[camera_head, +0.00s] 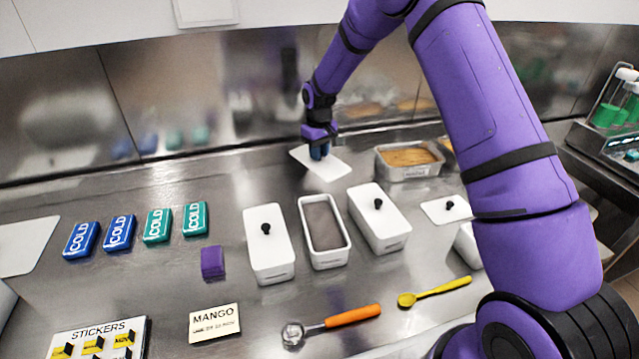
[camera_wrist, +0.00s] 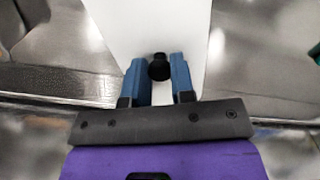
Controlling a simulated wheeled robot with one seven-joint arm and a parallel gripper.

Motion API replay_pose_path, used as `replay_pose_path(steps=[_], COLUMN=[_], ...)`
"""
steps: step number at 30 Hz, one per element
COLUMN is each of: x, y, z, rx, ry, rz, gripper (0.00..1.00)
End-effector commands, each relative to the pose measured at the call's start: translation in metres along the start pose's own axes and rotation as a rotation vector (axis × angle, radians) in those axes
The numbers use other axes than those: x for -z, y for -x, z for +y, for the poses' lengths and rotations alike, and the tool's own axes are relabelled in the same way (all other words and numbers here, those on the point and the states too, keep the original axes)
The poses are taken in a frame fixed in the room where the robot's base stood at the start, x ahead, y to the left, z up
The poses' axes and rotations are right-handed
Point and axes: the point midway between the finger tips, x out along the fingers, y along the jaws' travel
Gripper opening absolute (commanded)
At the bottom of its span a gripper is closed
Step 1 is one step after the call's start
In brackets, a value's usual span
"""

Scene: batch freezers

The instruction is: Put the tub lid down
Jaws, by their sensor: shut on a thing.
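My gripper (camera_head: 319,152) is at the back of the steel counter, shut on the black knob (camera_wrist: 159,68) of a white tub lid (camera_head: 322,168). In the wrist view the two blue fingers stand on either side of the knob, and the white lid plate (camera_wrist: 155,25) spreads out beyond them. The lid lies roughly level, close over or on the counter; I cannot tell whether it touches. An open white tub (camera_head: 342,256) with greyish-brown contents stands in front of it, between two lidded tubs (camera_head: 270,256) (camera_head: 389,231).
A metal pan (camera_head: 406,173) stands just right of the held lid. Another white lid (camera_head: 435,210) is farther right. Blue and green cold packs (camera_head: 119,233), a purple block (camera_head: 212,262), an orange-handled scoop (camera_head: 345,317) and a yellow spoon (camera_head: 437,290) lie around. Counter left of the lid is clear.

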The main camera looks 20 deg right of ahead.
Motion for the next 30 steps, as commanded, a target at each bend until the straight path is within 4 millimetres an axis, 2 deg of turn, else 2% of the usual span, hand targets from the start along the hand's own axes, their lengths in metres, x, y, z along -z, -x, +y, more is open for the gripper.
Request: replay_pose_path(steps=[9, 16, 21, 30], x=[-0.001, 0.000, -0.001, 0.000], y=[-0.050, -0.070, -0.093, -0.097], z=[0.000, 0.000, -0.001, 0.000], rx=[0.001, 0.001, 0.001, 0.000], ry=[0.001, 0.001, 0.000, 0.000], rz=[-0.004, -0.003, -0.003, 0.000], gripper=[0.00, 0.00, 0.00, 0.00])
